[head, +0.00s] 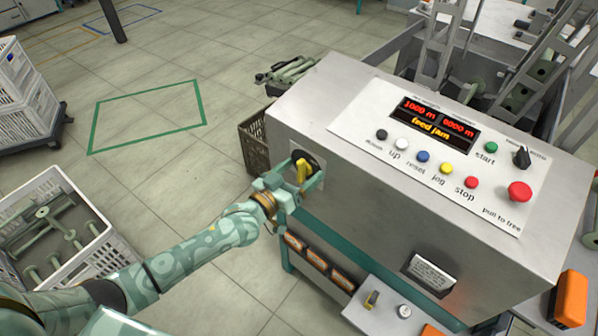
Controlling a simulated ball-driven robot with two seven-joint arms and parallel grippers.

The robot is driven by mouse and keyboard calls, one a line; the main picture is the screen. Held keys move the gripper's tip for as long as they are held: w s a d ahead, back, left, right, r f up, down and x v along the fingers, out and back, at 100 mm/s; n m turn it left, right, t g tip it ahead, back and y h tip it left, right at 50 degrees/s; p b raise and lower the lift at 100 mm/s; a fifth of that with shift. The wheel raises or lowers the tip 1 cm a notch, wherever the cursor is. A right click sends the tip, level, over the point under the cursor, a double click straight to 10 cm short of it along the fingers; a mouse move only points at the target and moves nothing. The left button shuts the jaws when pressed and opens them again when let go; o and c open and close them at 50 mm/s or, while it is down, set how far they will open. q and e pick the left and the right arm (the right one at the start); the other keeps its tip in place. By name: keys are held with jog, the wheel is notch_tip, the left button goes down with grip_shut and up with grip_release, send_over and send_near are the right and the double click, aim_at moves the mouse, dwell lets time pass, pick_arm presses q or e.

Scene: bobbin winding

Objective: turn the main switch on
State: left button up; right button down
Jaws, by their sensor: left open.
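The main switch, a yellow rotary handle (302,170) on a black round plate, sits on the left part of the steel cabinet's front face. My left gripper (305,184) is open right at the handle, with its fingers on either side of it. I cannot tell whether the fingers touch it. The handle looks close to upright; its lower end is partly hidden by the gripper. The display (434,120) on the cabinet's panel is lit and reads "1000 m", "0000 m" and "feed jam". My right gripper is not in view.
The steel cabinet (400,210) carries several coloured buttons, a black rotary knob (521,157) and a red stop button (519,192). A shelf (385,318) juts out below. A white crate (60,240) of bobbins stands at left. A dark crate (254,142) stands behind my gripper.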

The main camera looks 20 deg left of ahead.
pick_arm(q)
jog(key=shift+s, duration=0.1)
jog(key=shift+s+a+p, duration=0.25)
jog(key=shift+s+p, duration=0.1)
jog(key=p+v, duration=0.3)
jog(key=v, duration=0.5)
